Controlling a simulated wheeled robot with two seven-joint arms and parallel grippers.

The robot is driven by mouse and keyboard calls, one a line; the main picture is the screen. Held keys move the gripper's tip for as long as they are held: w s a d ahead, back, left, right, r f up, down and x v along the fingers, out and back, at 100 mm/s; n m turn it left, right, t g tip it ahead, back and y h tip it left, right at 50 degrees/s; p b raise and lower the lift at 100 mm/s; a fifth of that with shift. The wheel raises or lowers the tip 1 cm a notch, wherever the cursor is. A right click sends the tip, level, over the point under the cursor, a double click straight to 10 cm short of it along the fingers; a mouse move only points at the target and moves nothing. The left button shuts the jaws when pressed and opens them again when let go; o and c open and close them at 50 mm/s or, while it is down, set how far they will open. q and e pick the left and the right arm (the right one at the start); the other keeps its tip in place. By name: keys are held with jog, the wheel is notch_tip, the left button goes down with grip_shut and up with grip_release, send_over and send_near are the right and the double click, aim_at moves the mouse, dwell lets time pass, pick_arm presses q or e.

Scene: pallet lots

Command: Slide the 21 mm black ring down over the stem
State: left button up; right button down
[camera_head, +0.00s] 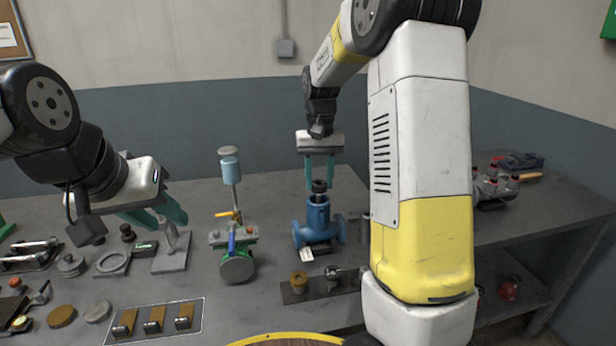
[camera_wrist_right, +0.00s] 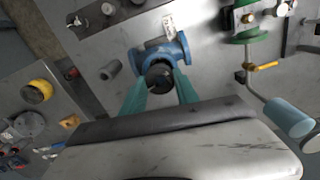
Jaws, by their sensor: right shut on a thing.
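The black ring (camera_head: 319,186) is between the teal fingers of my right gripper (camera_head: 320,176), which is shut on it. It is just above the top opening of the blue valve body (camera_head: 317,222). In the right wrist view the black ring (camera_wrist_right: 158,78) sits between the fingertips, in front of the blue body (camera_wrist_right: 162,50). The stem cannot be told apart from the ring and body, and whether ring and stem touch is unclear. My left gripper (camera_head: 160,214) is at the left, empty, its fingers apart above the bench.
A dark plate with a brass piece (camera_head: 299,282) lies in front. A grey stand (camera_head: 171,250) is below my left gripper. Red-topped parts (camera_head: 495,185) are at right.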

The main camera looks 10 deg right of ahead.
jog(key=shift+f, duration=1.35)
dwell(0.4)
jog(key=c, duration=0.8)
grip_release()
jog(key=shift+c, duration=0.2)
jog(key=shift+o, duration=0.5)
jog(key=o, duration=0.3)
jog(key=shift+r, duration=0.15)
jog(key=shift+r, duration=3.4)
